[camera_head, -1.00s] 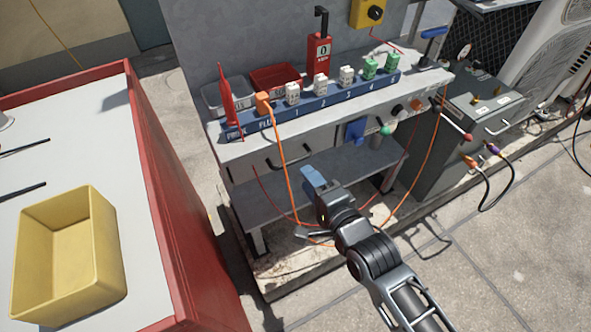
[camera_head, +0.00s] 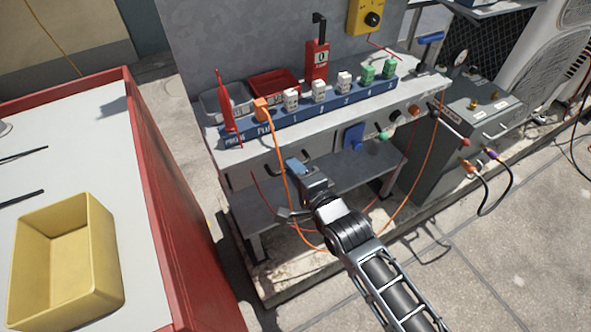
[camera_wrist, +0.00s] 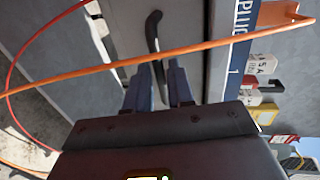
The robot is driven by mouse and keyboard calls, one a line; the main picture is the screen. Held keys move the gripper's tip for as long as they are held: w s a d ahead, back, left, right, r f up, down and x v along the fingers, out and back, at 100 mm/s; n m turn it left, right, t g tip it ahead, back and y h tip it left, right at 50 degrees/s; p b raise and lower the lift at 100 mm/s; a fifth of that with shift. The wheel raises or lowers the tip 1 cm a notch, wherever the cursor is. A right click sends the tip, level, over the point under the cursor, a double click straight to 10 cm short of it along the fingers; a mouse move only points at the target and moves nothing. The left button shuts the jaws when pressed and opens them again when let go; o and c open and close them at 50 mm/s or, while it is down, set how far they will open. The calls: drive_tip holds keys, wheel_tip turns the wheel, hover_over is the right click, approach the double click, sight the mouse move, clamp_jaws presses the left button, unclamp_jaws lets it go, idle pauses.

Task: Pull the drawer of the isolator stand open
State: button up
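The isolator stand (camera_head: 428,85) is a grey bench with a blue numbered strip on top. Its drawer front (camera_head: 322,145) lies below the top edge and looks closed. In the wrist view, the dark curved handle (camera_wrist: 153,35) runs down between the two fingers of my gripper (camera_wrist: 158,88). The fingers are apart, one on each side of the handle. Whether either finger touches it, I cannot tell.
An orange cable (camera_head: 284,190) hangs past my gripper and crosses the wrist view (camera_wrist: 205,48). A thin red cable also hangs there. A lower shelf (camera_head: 345,170) lies beneath the drawer. A red-sided table with a yellow bin (camera_head: 66,262) stands at left.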

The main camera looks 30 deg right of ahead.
clamp_jaws()
idle(1.1)
